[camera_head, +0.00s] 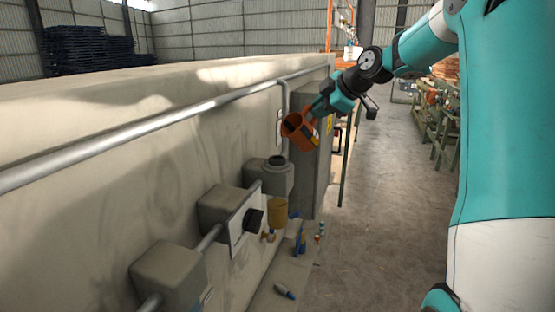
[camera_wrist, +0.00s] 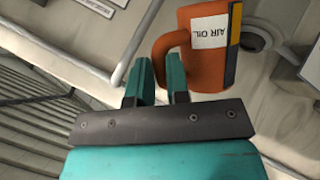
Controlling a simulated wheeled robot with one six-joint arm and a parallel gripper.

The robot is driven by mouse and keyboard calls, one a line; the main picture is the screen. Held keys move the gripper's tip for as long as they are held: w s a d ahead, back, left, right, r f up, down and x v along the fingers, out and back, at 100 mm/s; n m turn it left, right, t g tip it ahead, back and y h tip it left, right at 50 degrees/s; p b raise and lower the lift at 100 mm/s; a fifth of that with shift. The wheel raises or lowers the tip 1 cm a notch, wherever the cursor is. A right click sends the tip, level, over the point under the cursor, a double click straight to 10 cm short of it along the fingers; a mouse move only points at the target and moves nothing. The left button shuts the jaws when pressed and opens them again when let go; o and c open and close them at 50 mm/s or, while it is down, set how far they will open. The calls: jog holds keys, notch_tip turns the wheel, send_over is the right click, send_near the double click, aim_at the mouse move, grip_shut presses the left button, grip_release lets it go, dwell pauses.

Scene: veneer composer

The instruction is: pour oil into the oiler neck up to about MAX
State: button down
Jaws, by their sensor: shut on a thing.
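An orange jug (camera_head: 302,134) is held by its handle in my gripper (camera_head: 318,108). Its dark mouth faces the left and the jug looks tilted. In the wrist view the jug (camera_wrist: 205,45) shows a white label reading AIR OIL, and my gripper (camera_wrist: 163,80) has its teal fingers on the handle. The oiler neck (camera_head: 277,159) is a dark ring on top of a grey housing, below and a little left of the jug, apart from it. An amber bowl (camera_head: 277,210) hangs under that housing. No stream of oil is visible, and the MAX mark cannot be made out.
A long beige machine wall (camera_head: 150,150) with a pipe (camera_head: 130,128) runs along the left. Grey boxes (camera_head: 168,275) stick out from it. A grey cabinet (camera_head: 312,160) stands behind the oiler. Small bottles (camera_head: 300,243) stand low down.

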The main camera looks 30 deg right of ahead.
jog(key=shift+a+r+n+h+b, duration=0.2)
jog(key=shift+a+n+h+b, duration=0.2)
jog(key=shift+a+h+b, duration=0.25)
dwell(1.3)
jog(key=shift+d, duration=0.25)
jog(key=w+d+f+m+y+p, duration=0.1)
jog(key=d+f+m+y+p, duration=0.4)
jog(key=d+y+p, duration=0.3)
jog(key=shift+d+f+p, duration=0.3)
jog(key=shift+f+p, duration=0.6)
jog(key=shift+p, duration=1.05)
